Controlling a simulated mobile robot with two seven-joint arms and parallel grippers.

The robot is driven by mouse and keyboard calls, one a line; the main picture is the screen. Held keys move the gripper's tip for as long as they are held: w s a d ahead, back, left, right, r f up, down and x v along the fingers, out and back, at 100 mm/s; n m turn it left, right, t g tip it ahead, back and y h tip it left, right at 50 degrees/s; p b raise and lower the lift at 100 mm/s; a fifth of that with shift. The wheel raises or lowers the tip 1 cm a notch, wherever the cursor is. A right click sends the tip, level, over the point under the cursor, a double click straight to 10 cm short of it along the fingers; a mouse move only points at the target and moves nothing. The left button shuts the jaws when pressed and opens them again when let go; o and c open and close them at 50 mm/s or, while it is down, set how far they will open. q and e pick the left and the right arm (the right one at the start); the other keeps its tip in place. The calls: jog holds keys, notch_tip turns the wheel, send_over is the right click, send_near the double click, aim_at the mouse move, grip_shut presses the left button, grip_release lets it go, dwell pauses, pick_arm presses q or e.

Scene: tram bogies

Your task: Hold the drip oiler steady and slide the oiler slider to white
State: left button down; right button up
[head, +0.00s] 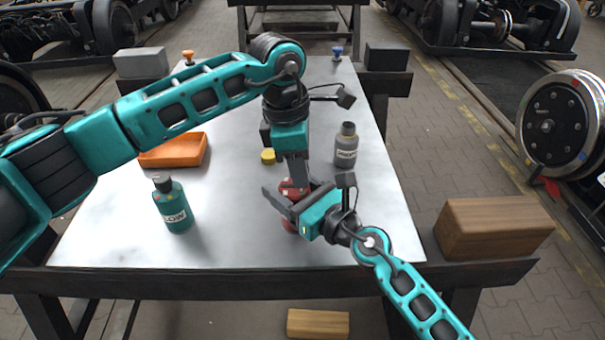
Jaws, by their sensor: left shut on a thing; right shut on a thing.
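The red drip oiler (287,222) stands on the pale table top, front of centre, mostly hidden behind my grippers. My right gripper (283,196) reaches in from the right and is shut around the oiler's red body. My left gripper (298,181) points down from above and is shut at the top of the oiler, where the slider is. The slider itself is hidden by the fingers, so its position and the white mark cannot be made out.
A teal bottle (173,207) stands front left and a grey bottle (346,146) stands right of the grippers. A yellow cap-like piece (268,156) and an orange tray (176,151) lie behind. A wooden block (494,228) sits at the right edge. The front table strip is clear.

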pick_arm(q)
jog(key=shift+w+a, duration=0.1)
jog(key=shift+a, duration=1.35)
jog(key=c, duration=0.9)
grip_release()
jog(key=shift+c, duration=0.2)
jog(key=shift+d, duration=0.1)
notch_tip(320, 180, up, 12)
jog(key=a, duration=0.2)
pick_arm(e)
jog(key=o, duration=1.2)
